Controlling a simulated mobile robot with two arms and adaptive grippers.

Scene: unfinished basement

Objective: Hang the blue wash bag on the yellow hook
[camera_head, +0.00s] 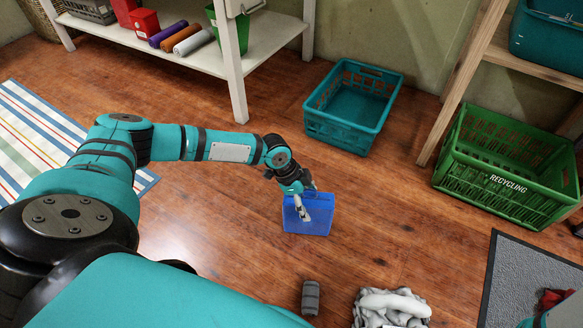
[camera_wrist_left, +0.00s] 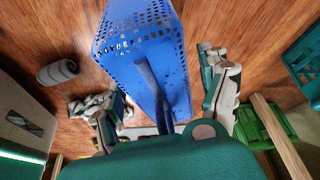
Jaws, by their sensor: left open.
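The blue wash bag (camera_head: 310,222) stands on the wooden floor in the middle of the head view. In the left wrist view the bag (camera_wrist_left: 148,45) has perforated sides and a blue strap-like handle (camera_wrist_left: 152,82). My left gripper (camera_head: 307,200) is at the top of the bag. In the left wrist view its fingers (camera_wrist_left: 165,112) are spread apart, with the handle between them and a gap on each side. I cannot make out a yellow hook in either view. My right gripper is not in view.
A teal crate (camera_head: 343,134) stands behind the bag, and a green recycling crate (camera_head: 492,190) is at the right by a wooden shelf (camera_head: 470,75). A white shelf (camera_head: 232,65) is at the back left. A grey roll (camera_head: 310,297) and grey bundle (camera_head: 392,308) lie in front.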

